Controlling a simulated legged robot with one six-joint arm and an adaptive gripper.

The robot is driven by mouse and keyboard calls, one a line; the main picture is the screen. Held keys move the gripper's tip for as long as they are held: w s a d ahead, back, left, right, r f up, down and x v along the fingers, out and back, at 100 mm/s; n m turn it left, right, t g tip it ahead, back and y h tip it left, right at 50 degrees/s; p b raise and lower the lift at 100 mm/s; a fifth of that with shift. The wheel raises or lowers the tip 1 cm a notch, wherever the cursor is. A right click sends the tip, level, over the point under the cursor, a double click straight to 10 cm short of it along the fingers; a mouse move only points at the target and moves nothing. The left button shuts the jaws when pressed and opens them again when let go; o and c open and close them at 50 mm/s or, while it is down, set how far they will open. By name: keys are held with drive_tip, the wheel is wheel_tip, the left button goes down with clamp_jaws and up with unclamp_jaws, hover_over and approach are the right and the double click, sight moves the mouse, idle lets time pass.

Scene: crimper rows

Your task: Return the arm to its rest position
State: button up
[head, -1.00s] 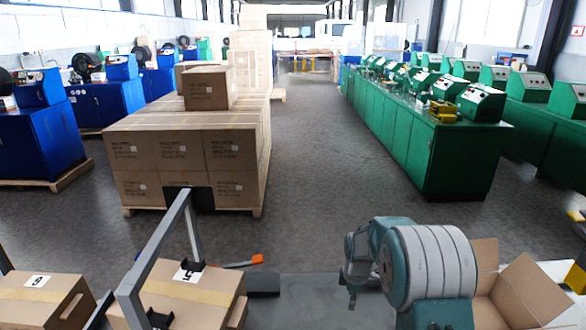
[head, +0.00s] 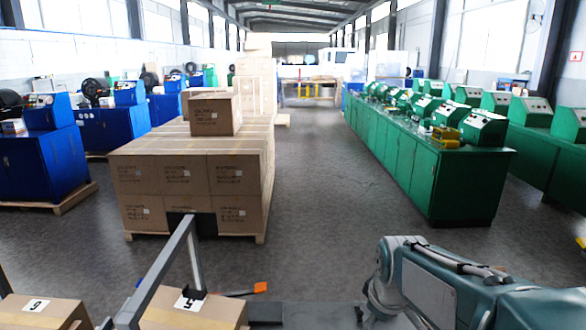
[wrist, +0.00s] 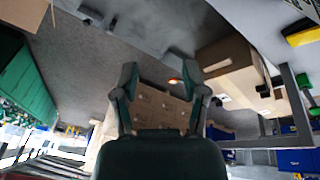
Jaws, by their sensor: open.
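My arm (head: 460,285), teal and grey, fills the lower right of the head view, with a long link reaching to the right edge. My gripper (wrist: 161,88) shows in the wrist view with its two fingers spread apart and nothing between them. Behind the fingers, apart from them, is a stack of brown cartons. I cannot make out the fingertips in the head view.
A pallet stack of cartons (head: 180,185) stands centre left. Green cabinets (head: 440,175) with machines line the right, blue ones (head: 45,165) the left. Labelled cartons (head: 40,312) and a grey frame (head: 160,265) are near at lower left. The aisle floor (head: 330,200) is clear.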

drive_tip(key=s+r+m+t, duration=0.2)
drive_tip(key=s+m, duration=0.5)
drive_tip(key=s, duration=1)
drive_tip(key=shift+a+r, duration=0.3)
drive_tip(key=shift+r, duration=0.35)
